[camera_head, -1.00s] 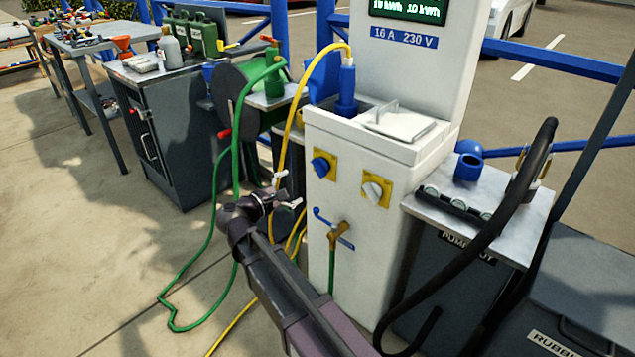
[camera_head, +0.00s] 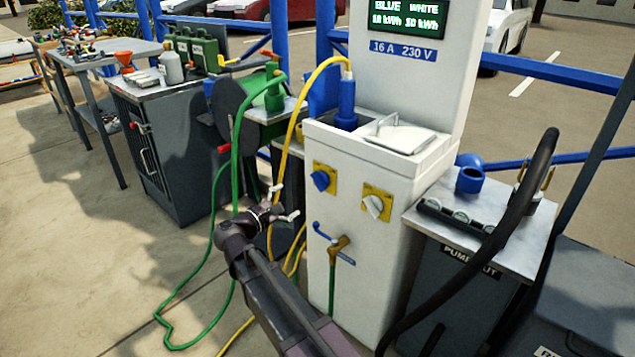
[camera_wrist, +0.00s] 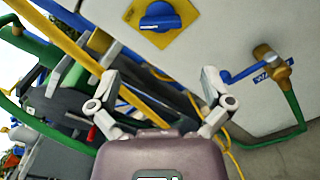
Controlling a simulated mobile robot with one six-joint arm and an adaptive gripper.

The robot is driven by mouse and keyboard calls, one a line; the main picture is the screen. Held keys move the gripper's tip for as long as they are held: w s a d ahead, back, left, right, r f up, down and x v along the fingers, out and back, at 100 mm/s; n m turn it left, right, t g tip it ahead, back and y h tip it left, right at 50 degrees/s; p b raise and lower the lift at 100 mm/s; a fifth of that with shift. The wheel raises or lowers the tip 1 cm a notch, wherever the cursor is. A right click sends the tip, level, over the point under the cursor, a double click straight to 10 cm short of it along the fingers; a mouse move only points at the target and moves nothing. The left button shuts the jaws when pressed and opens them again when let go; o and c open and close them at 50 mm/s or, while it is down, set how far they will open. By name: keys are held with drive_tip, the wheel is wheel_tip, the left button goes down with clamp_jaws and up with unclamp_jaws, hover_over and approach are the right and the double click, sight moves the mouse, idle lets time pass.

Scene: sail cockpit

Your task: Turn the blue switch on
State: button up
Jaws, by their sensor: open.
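The blue switch (camera_head: 322,179) is a blue rotary knob on a yellow plate, on the front of the white power pedestal (camera_head: 345,150). In the wrist view the blue switch (camera_wrist: 160,16) is at the top, ahead of the fingers, with its knob lying roughly across the picture. My gripper (camera_head: 287,203) is open and empty, to the left of and lower than the switch, apart from it. In the wrist view my gripper's two fingers (camera_wrist: 160,80) are spread wide with nothing between them.
A white switch (camera_head: 374,206) on a yellow plate sits right of the blue one. A tap with a blue lever (camera_head: 335,240) is below. A yellow cable (camera_head: 282,150) and a green hose (camera_head: 236,150) hang left of the pedestal, near my gripper. A blue plug (camera_head: 347,100) stands in the pedestal's top.

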sight(315, 183)
drive_tip(key=x, duration=1.2)
drive_tip(key=shift+w+d, duration=0.1)
drive_tip(key=c, duration=0.9)
drive_tip(key=shift+o, duration=0.2)
drive_tip(key=shift+a, duration=0.2)
drive_tip(key=shift+d, duration=0.15)
